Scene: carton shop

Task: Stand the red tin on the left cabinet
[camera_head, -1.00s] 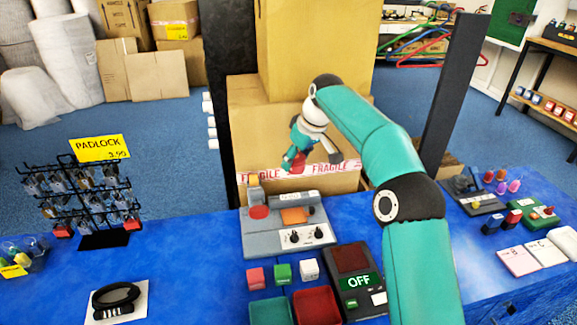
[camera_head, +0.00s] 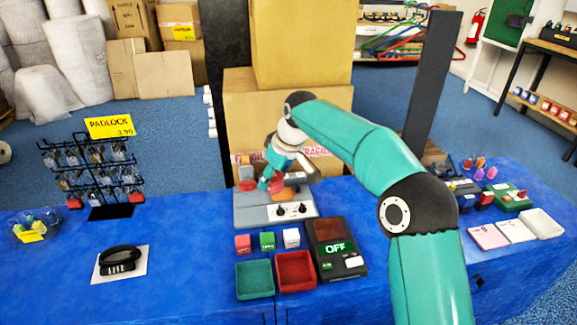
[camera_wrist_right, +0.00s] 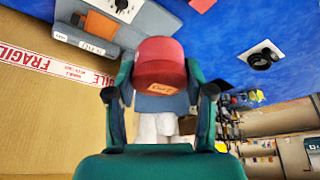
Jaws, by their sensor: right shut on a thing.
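The red tin (camera_wrist_right: 160,62) is held between the two fingers of my right gripper (camera_wrist_right: 160,95), with a tan label on its side in the right wrist view. In the head view my right gripper (camera_head: 269,184) is in front of the grey machine, and the tin (camera_head: 277,184) shows as a small red patch, partly hidden by the fingers. It appears held in the air. The blue top (camera_head: 185,285) spans the foreground; which part is the left cabinet I cannot tell for sure. My left gripper is not in view.
A grey machine (camera_head: 252,211) with knobs stands behind two small trays, green (camera_head: 255,288) and red (camera_head: 296,284). A padlock rack (camera_head: 92,172) and a black lock on a white card (camera_head: 119,262) are at left. Bare blue surface lies between. Large cartons (camera_head: 240,105) stand behind.

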